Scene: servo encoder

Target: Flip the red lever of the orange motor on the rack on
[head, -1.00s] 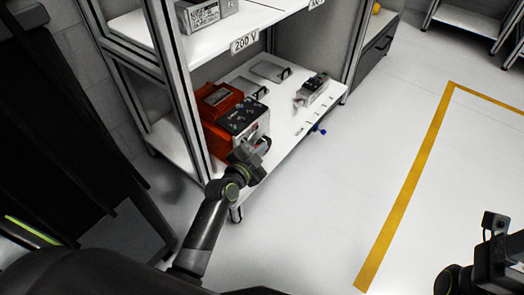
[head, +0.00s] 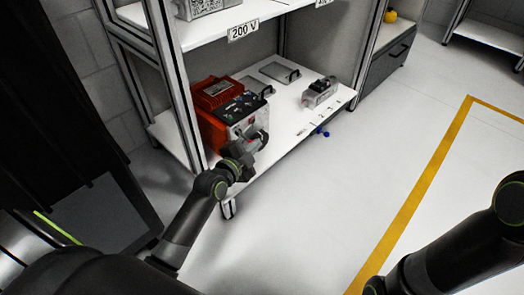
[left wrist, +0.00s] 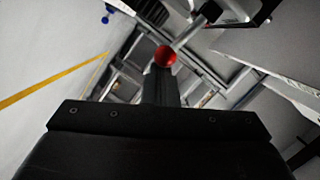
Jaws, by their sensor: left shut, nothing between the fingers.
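The orange motor (head: 211,128) sits on the rack's lower shelf, with a dark panel on top and a grey front face. My left gripper (head: 260,138) is at the motor's front right side in the head view. Its fingers are shut and empty; they show end-on in the left wrist view (left wrist: 160,86). A red ball, which looks like the knob of the red lever (left wrist: 165,56), shows just beyond the fingertips. I cannot tell whether they touch it. In the head view the lever is hidden or too small to make out. Only my right arm's links show, not its gripper.
The shelf (head: 290,122) also bears a grey device (head: 320,93) and flat grey plates (head: 281,72). A rack post (head: 178,85) stands close left of the motor. A blue knob (head: 323,132) sticks out below the shelf edge. The floor to the right is clear.

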